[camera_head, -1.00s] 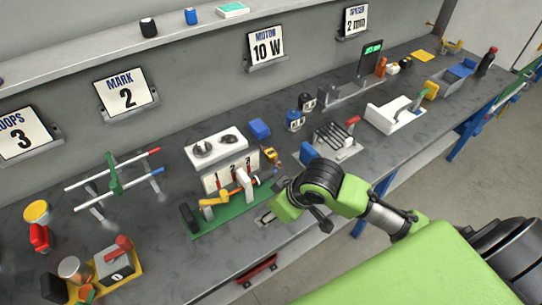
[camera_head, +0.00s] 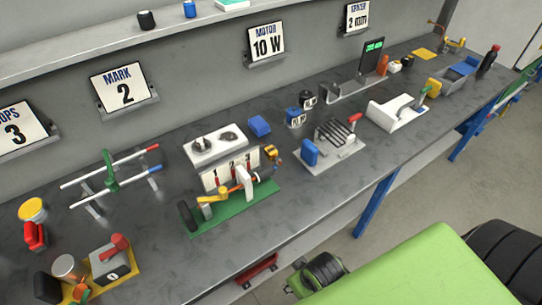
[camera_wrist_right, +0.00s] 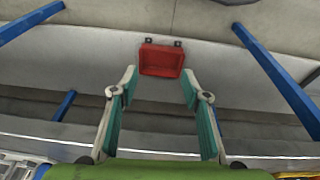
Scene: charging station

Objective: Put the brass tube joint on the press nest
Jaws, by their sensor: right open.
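A small brass-coloured fitting (camera_head: 453,42) stands at the far right end of the bench; it is too small to tell whether it is the tube joint. A white fixture with a green lever (camera_head: 397,113) stands nearer on the right; I cannot tell for sure which thing is the press nest. My right gripper (camera_wrist_right: 158,82) is open and empty in the wrist view, with its fingers spread either side of a red bin under the bench, not gripping it. In the head view only part of my right arm shows, off the bench's front edge. My left gripper is not in view.
A green board (camera_head: 235,208) with a wheel and yellow lever lies mid-bench. A rack with red and blue rods (camera_head: 113,175) stands left of it. The red bin (camera_head: 258,270) hangs below the front edge. Blue legs (camera_head: 375,205) support the bench. The front strip right of the green board is clear.

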